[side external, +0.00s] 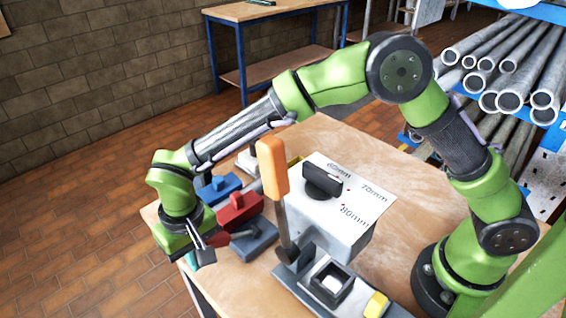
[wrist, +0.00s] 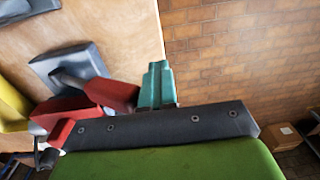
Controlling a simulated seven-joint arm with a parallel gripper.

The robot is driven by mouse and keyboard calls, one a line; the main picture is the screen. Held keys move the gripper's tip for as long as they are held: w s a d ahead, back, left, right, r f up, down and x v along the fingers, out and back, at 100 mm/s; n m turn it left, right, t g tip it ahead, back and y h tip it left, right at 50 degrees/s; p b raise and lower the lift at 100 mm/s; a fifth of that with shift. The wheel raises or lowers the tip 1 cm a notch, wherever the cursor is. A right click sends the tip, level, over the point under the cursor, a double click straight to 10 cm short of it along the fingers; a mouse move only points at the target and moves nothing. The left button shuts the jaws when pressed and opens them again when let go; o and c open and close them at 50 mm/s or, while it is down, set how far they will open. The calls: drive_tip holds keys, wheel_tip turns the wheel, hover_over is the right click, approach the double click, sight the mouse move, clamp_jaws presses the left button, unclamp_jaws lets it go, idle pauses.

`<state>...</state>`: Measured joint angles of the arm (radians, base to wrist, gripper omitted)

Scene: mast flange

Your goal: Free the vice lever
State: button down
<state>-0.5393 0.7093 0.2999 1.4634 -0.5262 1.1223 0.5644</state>
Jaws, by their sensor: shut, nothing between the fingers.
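A tall lever with an orange handle (side external: 272,168) stands upright on a dark grey device (side external: 328,282) at the front of the table. A short grey bar with a red end points from there towards my gripper (side external: 207,252). I cannot tell which part is the vice lever. My gripper is shut and empty, low at the table's left edge, left of the orange lever and apart from it. In the wrist view, red parts (wrist: 108,90) lie beside the dark gripper bar; contact is unclear.
A white box (side external: 340,228) with millimetre markings and a black knob (side external: 321,182) stands behind the orange lever. A blue block (side external: 218,187) is at the back left. Pipes on a rack (side external: 510,75) stand behind right.

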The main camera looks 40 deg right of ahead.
drive_tip(key=shift+d+f+h, duration=0.2)
drive_tip(key=shift+d+f, duration=0.2)
drive_tip(key=shift+d, duration=0.2)
drive_tip(key=shift+d+f+h, duration=0.2)
drive_tip(key=shift+d+f, duration=0.2)
drive_tip(key=shift+d, duration=0.2)
drive_tip(key=shift+d+r, duration=0.85)
drive_tip(key=shift+d, duration=0.35)
drive_tip(key=shift+d+r, duration=0.9)
drive_tip(key=shift+d, duration=0.3)
drive_tip(key=shift+d+r, duration=0.85)
drive_tip(key=shift+d, duration=0.35)
drive_tip(key=shift+a+r, duration=0.55)
drive_tip(key=shift+r, duration=0.35)
drive_tip(key=shift+a+r, duration=0.6)
drive_tip(key=shift+r, duration=0.3)
drive_tip(key=shift+a+r, duration=0.55)
drive_tip(key=shift+r, duration=0.35)
